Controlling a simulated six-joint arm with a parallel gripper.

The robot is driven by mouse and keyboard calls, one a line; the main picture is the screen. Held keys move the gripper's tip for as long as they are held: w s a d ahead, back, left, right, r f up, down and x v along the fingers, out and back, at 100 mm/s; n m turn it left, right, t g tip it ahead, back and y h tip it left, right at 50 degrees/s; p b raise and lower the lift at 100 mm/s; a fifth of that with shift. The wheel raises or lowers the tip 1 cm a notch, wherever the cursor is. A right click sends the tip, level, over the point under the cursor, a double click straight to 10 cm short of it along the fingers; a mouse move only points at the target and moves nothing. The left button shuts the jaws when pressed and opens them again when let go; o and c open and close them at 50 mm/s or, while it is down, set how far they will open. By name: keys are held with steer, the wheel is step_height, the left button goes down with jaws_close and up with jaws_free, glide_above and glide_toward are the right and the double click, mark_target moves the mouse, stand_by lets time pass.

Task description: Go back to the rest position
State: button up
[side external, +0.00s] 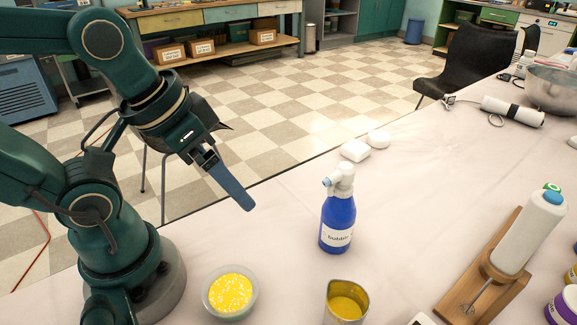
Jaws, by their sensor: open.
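My gripper (243,200) hangs in the air at the left, over the table's back left edge. It is seen from the side, its long blue-grey fingers pointing down and to the right. It is open, and nothing shows between the fingers. My gripper is apart from the blue bottle (338,222) with a white pump top, which stands upright to its right. A bowl of yellow and white bits (230,292) stands below it in the picture, close to my base.
A cup of yellow liquid (346,302) stands at the front. White soap bars (355,150) lie behind the bottle. A wooden stand (450,302) with a tilted white bottle (530,233) is at the right. A metal bowl (552,88) is far right.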

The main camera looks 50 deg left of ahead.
steer(key=shift+a+r+t, duration=0.25)
steer(key=shift+r+t, duration=0.1)
steer(key=shift+t, duration=0.05)
